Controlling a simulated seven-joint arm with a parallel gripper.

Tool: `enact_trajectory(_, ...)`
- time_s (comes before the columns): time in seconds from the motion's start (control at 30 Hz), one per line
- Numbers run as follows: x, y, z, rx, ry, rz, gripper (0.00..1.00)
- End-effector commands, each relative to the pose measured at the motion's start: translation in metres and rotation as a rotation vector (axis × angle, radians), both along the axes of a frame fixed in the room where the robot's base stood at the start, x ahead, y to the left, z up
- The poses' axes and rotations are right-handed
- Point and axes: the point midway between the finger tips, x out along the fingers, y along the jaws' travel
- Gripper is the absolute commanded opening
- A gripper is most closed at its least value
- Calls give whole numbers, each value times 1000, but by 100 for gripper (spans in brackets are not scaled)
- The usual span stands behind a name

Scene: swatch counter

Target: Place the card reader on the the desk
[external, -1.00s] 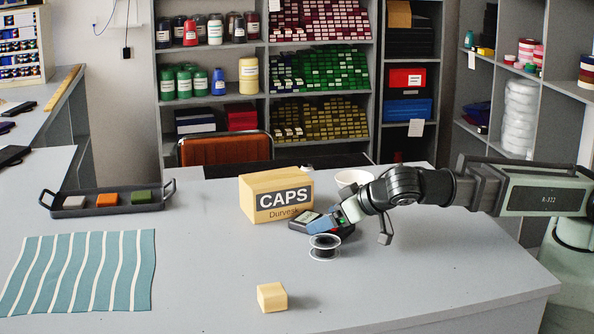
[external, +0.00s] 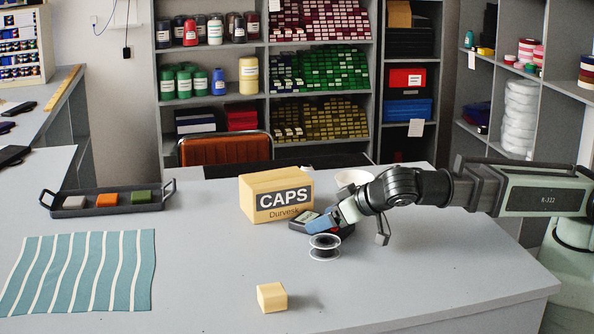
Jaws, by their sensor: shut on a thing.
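The card reader (external: 303,220) is a dark, flat device with a small screen, in front of the yellow CAPS box. My gripper (external: 322,222) is at the card reader and shut on it. The blue finger covers part of the reader, so the exact grip is hidden. The reader appears at desk height; I cannot tell whether it touches the surface. The grey desk (external: 210,270) spreads under everything.
The CAPS box (external: 275,195) stands right behind the reader. A black spool (external: 325,247) is close in front. A white bowl (external: 352,178) is behind my wrist. A yellow block (external: 271,297), striped cloth (external: 80,272) and black tray (external: 108,203) lie elsewhere. The front middle is mostly clear.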

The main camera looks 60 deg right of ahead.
Motion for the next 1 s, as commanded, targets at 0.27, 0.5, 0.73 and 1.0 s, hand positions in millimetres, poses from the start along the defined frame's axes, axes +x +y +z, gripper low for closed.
enact_trajectory(0.27,-1,0,4,-1,6,0,30)
enact_trajectory(0.5,0,1,34,1,2,0,30)
enact_trajectory(0.73,1,1,80,2,0,-1,30)
enact_trajectory(1.0,1,1,131,2,1,-1,30)
